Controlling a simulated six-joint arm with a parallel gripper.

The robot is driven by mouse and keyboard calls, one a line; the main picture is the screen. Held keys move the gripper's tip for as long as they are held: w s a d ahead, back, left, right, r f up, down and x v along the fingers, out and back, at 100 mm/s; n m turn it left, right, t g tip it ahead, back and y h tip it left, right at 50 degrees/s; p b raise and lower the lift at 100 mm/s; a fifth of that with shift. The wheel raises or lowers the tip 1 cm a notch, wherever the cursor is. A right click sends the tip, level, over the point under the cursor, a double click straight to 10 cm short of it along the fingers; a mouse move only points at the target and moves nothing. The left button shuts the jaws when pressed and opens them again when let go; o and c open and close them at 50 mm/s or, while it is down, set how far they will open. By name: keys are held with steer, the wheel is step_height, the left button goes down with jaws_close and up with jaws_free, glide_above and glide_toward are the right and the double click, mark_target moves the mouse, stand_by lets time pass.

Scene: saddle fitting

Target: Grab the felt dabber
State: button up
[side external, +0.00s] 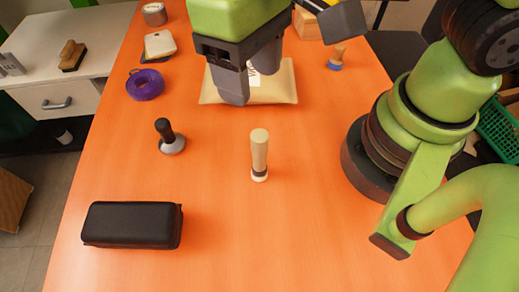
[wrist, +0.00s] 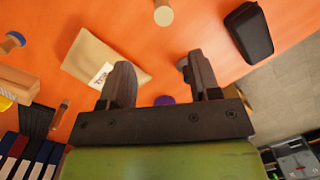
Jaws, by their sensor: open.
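The felt dabber appears to be the pale cream upright cylinder (side external: 259,150) with a dark band near its light foot. It stands alone near the middle of the orange table. In the wrist view it shows at the top edge (wrist: 163,15), partly cut off. My gripper (side external: 251,84) is above the table, behind the dabber in the side view, over a padded envelope. In the wrist view my gripper (wrist: 160,64) has its two fingers wide apart with nothing held between them. The dabber is beyond the fingertips, not touching them.
A black-handled tamper (side external: 170,137) stands left of the dabber. A black case (side external: 132,224) lies at front left. The padded envelope (side external: 285,85), purple tape roll (side external: 145,84) and blue-based stamp (side external: 336,58) are farther back. The table around the dabber is clear.

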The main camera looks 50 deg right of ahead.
mark_target(256, 136)
steer(key=shift+n+g+h, duration=0.4)
steer(key=shift+h, duration=0.1)
steer(key=f, duration=0.2)
steer(key=s+a+f, duration=0.1)
steer(key=f, duration=0.3)
steer(key=shift+s+a+f, duration=0.2)
steer(key=shift+s+f, duration=0.05)
steer(key=shift+f, duration=0.15)
steer(key=f, duration=0.5)
steer(key=shift+s+d+f, duration=0.2)
steer(key=shift+s+f, duration=0.1)
steer(key=shift+s, duration=0.1)
steer(key=shift+c, duration=0.2)
jaws_close()
